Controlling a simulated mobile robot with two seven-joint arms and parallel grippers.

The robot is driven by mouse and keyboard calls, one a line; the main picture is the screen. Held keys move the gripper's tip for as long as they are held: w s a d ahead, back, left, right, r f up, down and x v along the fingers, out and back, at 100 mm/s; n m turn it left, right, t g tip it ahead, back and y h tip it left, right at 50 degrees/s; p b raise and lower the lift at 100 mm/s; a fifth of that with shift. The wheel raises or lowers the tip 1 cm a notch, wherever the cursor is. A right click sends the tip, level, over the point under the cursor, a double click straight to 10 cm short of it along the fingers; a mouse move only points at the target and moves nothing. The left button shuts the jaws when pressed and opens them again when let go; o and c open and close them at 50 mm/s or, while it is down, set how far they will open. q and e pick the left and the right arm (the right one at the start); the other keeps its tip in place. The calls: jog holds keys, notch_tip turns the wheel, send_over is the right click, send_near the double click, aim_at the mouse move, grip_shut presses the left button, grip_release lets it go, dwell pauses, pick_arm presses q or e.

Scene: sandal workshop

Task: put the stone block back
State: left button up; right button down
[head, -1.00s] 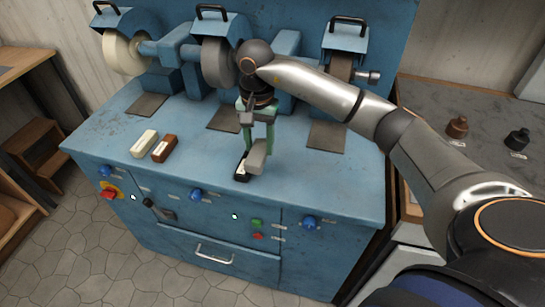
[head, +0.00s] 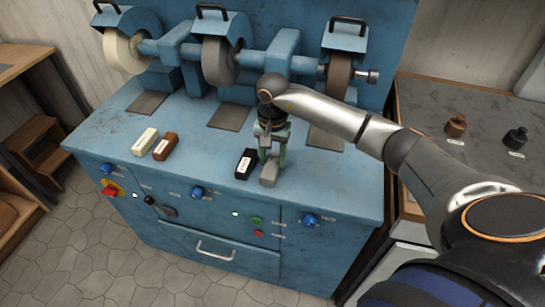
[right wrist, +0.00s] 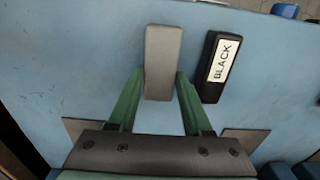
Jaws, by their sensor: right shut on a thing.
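The grey stone block (head: 269,173) is between the fingers of my right gripper (head: 272,156), beside the black block on the blue bench top. In the right wrist view the stone block (right wrist: 163,62) sticks out past the green fingertips (right wrist: 158,84), which close on its two sides. It is at or just above the bench surface; I cannot tell whether it touches. My left gripper is not in view.
The black block (head: 246,164), labelled BLACK in the right wrist view (right wrist: 220,66), lies close by. White (head: 145,142) and brown (head: 165,146) blocks lie farther left. Grinding wheels (head: 220,60) stand behind. The bench (head: 345,190) is clear to the right.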

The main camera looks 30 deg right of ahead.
jog(key=shift+c, duration=1.7)
grip_release()
